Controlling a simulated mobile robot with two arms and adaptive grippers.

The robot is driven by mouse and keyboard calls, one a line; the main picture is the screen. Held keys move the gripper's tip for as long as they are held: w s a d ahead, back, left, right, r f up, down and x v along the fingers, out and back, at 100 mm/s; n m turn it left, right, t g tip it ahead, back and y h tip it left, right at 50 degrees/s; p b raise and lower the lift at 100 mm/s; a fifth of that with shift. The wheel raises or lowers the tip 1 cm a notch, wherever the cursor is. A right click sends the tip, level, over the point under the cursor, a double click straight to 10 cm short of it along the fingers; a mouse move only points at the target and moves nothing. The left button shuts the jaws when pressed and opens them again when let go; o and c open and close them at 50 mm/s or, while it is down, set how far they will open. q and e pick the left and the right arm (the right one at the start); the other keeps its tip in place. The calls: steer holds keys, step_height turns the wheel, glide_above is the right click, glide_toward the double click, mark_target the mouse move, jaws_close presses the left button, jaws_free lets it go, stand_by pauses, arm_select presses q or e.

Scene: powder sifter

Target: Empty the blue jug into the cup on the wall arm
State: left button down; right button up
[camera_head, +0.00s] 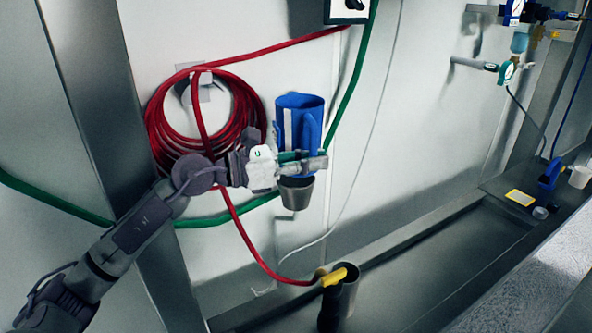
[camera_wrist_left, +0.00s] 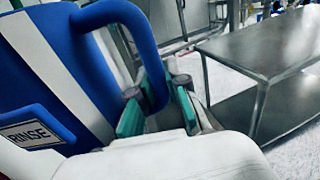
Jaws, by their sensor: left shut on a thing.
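The blue jug (camera_head: 300,110) with a white stripe is upright in front of the wall, its open rim at the top. My left gripper (camera_head: 310,163) is shut on the jug's handle; in the left wrist view the green pads (camera_wrist_left: 158,105) sit either side of the blue handle (camera_wrist_left: 128,14). A grey metal cup (camera_head: 296,192) shows just below the jug and gripper, which partly hide it. I cannot tell whether the jug touches the cup, nor what the cup is fixed to. The jug's contents are hidden. My right gripper is not in view.
A coiled red hose (camera_head: 160,130) hangs on the wall at left, and a green hose (camera_head: 350,95) runs behind the jug. A dark cylinder (camera_head: 338,305) with a yellow-handled thing stands below. A metal table (camera_wrist_left: 265,45) shows in the left wrist view.

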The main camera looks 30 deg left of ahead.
arm_select(q)
steer(key=s+d+r+p, duration=0.2)
steer(key=s+d+p, duration=0.1)
steer(key=shift+s+r, duration=0.1)
steer(key=shift+r, duration=0.25)
stand_by(0.5)
